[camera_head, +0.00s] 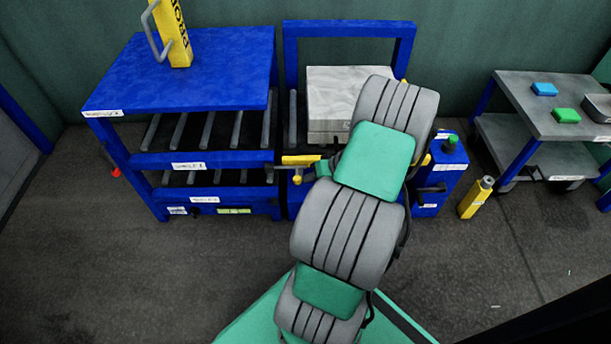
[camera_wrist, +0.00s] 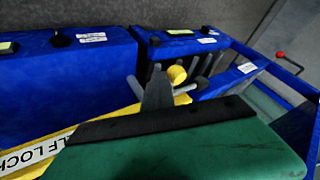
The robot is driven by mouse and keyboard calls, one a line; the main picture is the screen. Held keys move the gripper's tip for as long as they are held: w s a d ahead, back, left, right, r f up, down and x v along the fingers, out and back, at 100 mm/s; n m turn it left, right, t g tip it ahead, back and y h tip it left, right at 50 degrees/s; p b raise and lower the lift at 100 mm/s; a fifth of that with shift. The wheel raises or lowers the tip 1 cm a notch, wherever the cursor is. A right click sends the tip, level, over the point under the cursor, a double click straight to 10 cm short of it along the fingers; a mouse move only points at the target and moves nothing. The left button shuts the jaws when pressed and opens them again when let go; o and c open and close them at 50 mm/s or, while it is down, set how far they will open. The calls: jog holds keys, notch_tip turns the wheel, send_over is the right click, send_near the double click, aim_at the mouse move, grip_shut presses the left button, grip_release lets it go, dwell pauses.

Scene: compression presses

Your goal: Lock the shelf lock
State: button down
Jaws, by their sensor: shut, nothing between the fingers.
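The shelf lock is a yellow bar (camera_head: 301,159) on the blue frame between the shelf rack and the press in the head view. In the wrist view, the yellow lock plate (camera_wrist: 112,113) runs from lower left to the middle, with a partly cut-off label ending in "LF LOCK". A round yellow knob (camera_wrist: 177,74) shows at its far end. My gripper (camera_wrist: 157,88) is shut and empty, its grey fingers beside the knob; I cannot tell whether they touch it. In the head view my gripper (camera_head: 277,167) is side-on near the lock, and my arm hides part of the press.
The blue shelf rack (camera_head: 213,95) with rollers stands left, a yellow handled block (camera_head: 172,35) on top. A pale grey block (camera_head: 330,80) sits in the blue press frame (camera_head: 291,50). The front-left floor is clear.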

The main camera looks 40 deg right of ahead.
jog(key=shift+a, duration=0.2)
jog(key=s+d+r+p, duration=0.2)
jog(key=s+d+r, duration=0.3)
jog(key=s+r, duration=0.2)
jog(key=shift+s+d+p, duration=0.35)
jog(key=shift+s+d, duration=0.05)
jog(key=shift+s, duration=0.15)
